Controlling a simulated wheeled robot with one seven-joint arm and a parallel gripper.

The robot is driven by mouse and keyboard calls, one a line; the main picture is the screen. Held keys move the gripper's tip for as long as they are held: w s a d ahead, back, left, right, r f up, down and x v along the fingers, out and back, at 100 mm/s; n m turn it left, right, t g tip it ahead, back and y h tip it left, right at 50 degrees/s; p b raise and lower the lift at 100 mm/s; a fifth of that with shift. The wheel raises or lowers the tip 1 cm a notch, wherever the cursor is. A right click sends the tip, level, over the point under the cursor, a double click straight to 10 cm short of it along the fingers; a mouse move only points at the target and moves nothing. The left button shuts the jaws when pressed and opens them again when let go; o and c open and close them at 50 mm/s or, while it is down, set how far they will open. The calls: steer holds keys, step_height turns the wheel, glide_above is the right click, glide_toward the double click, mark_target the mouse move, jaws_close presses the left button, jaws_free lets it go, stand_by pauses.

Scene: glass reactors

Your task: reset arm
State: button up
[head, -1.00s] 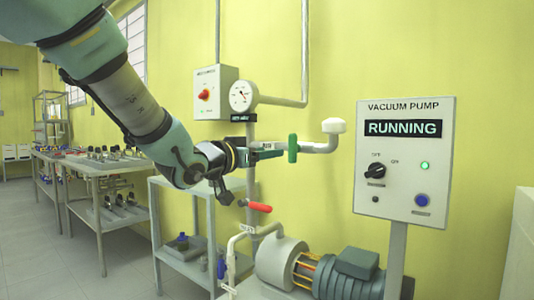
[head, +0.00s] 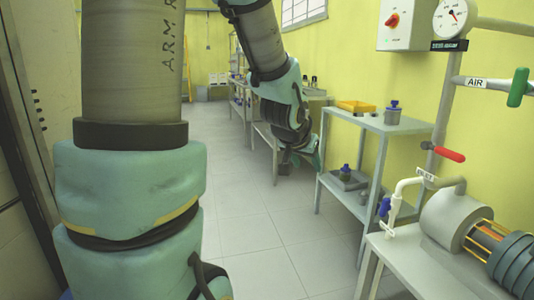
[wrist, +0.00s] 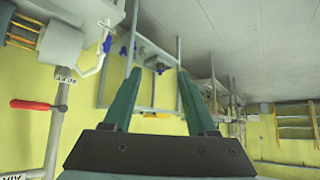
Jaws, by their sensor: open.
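My arm reaches out from the top of the head view, bent, with its lower end hanging down in front of the wall-side tables. My gripper (head: 312,162) is small and partly dark there, and its fingers are hard to make out. In the wrist view my gripper (wrist: 157,75) shows two green fingers spread wide apart with nothing between them. The air valve's green handle (head: 517,87) is at the right edge of the head view, well apart from my gripper.
A grey shelf stand (head: 375,123) holds a yellow tray (head: 355,106) and a blue-capped bottle (head: 394,112). A red-handled valve (head: 448,154) and the pump (head: 455,218) are at the right. A gauge (head: 449,17) hangs above. The tiled floor (head: 275,232) is clear in the middle.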

steer(key=s+a+f+n+g+y, duration=0.2)
steer(key=s+a+f+g, duration=0.15)
steer(key=s+a, duration=0.35)
steer(key=s+a+f+n+g+y, duration=0.2)
steer(key=s+a+f, duration=0.3)
steer(key=a, duration=0.4)
step_height(320, 180, up, 19)
steer(key=p, duration=1.9)
steer(key=shift+s+a+n, duration=0.15)
steer(key=shift+a+n, duration=0.15)
steer(key=shift+a, duration=0.05)
steer(key=shift+g, duration=0.25)
steer(key=shift+c, duration=0.3)
